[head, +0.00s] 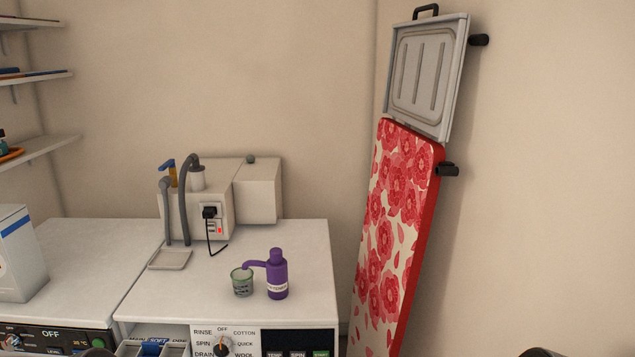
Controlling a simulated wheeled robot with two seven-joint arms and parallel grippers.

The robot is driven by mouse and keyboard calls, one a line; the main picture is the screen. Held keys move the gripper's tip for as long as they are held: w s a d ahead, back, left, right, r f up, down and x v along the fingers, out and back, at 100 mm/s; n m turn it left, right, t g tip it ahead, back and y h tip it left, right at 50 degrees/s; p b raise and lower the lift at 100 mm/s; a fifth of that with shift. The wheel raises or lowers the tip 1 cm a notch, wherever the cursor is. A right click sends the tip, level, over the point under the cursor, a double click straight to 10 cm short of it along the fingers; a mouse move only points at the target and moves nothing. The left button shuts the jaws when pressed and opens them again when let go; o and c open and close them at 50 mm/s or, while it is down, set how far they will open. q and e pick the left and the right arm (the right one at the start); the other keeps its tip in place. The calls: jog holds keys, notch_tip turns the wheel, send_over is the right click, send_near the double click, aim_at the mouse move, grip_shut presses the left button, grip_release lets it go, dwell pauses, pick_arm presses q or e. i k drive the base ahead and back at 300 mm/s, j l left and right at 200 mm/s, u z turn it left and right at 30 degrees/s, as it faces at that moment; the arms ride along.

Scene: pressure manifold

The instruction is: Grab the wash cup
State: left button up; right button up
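A small clear cup with a green rim (242,283), which looks like the wash cup, stands upright on the white top of the washing machine (305,315). A purple pump bottle (277,277) stands just to its right, with its spout reaching left over the cup's rim. Writing on the cup is too small to read. Neither of my grippers can be made out. Dark rounded shapes at the bottom edge, left and right, may be parts of my arms.
Behind the cup is a beige box unit (220,200) with grey hoses and a plugged black cord. A small tray (171,260) lies left. A detergent drawer (150,347) shows at the front. A floral ironing board (385,240) leans at right. The top around the cup is mostly clear.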

aim_at(243, 283)
jog(key=u, duration=1.25)
jog(key=i+j+z, duration=0.1)
jog(key=j, duration=0.2)
jog(key=i+j+z, duration=0.25)
jog(key=j, duration=0.35)
jog(key=i+j+z, duration=0.1)
jog(key=i+j, duration=0.15)
jog(key=i+j+z, duration=0.1)
jog(key=j, duration=0.3)
